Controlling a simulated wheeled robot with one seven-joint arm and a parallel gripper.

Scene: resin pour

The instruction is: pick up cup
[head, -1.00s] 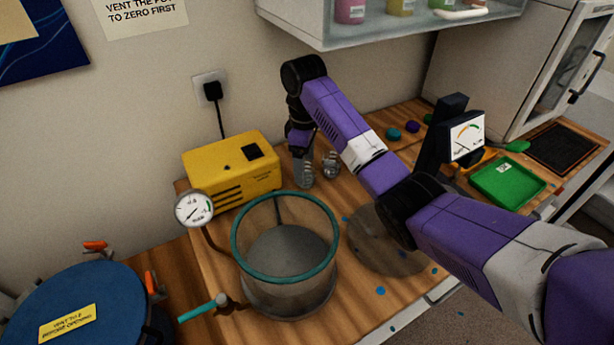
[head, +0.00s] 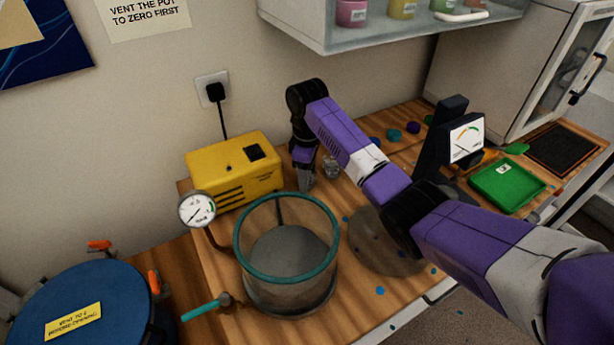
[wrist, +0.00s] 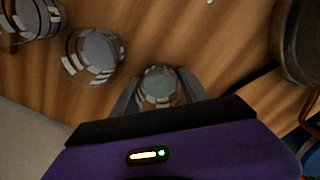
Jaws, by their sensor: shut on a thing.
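A small clear cup (wrist: 158,88) is between the two fingers of my gripper (wrist: 159,78) in the wrist view, with a finger against each side. My gripper is shut on it. In the head view my gripper (head: 306,178) points down at the worktop, right of the yellow box, and mostly hides the held cup. Two more clear cups stand to the left in the wrist view, a nearer one (wrist: 94,54) and one in the corner (wrist: 34,18). A clear cup (head: 331,168) also shows just right of my gripper in the head view.
A clear pot with a teal rim (head: 287,275) stands in front of my gripper. A yellow box (head: 233,172) is close on the left. A shelf overhangs above.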

